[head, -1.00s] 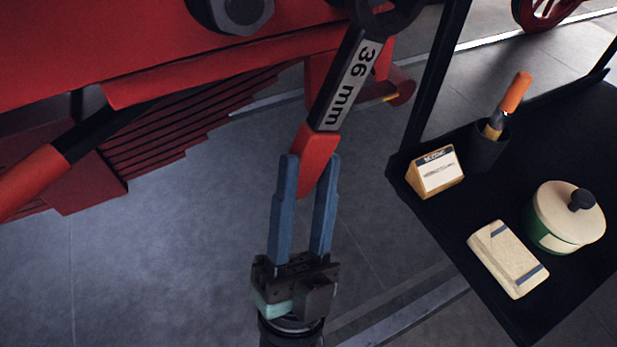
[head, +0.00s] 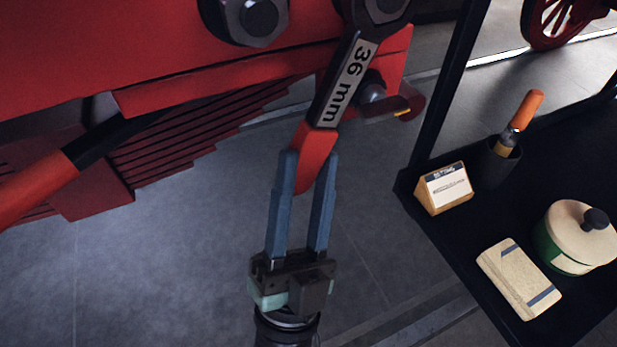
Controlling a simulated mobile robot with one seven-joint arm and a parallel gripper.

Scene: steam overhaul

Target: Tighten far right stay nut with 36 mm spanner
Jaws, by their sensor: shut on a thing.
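The 36 mm spanner (head: 345,88) has a black shank with a white "36 mm" label and a red handle end. My gripper (head: 309,165) is shut on the red end, with one blue finger on each side. The spanner points up and to the right, and its ring end is around a nut (head: 386,5) at the top edge of the head view, on the red machine; the view cuts part of it off. I cannot tell how fully the ring is seated. Another large grey nut (head: 258,18) shows to its left.
A red and black bar (head: 85,152) juts out at the left below the red beam (head: 180,60). At right, a black shelf (head: 455,235) holds a wooden sign block (head: 443,188), a cup with an orange-handled tool (head: 497,165), a green lidded pot (head: 575,240) and a folded cloth (head: 520,280).

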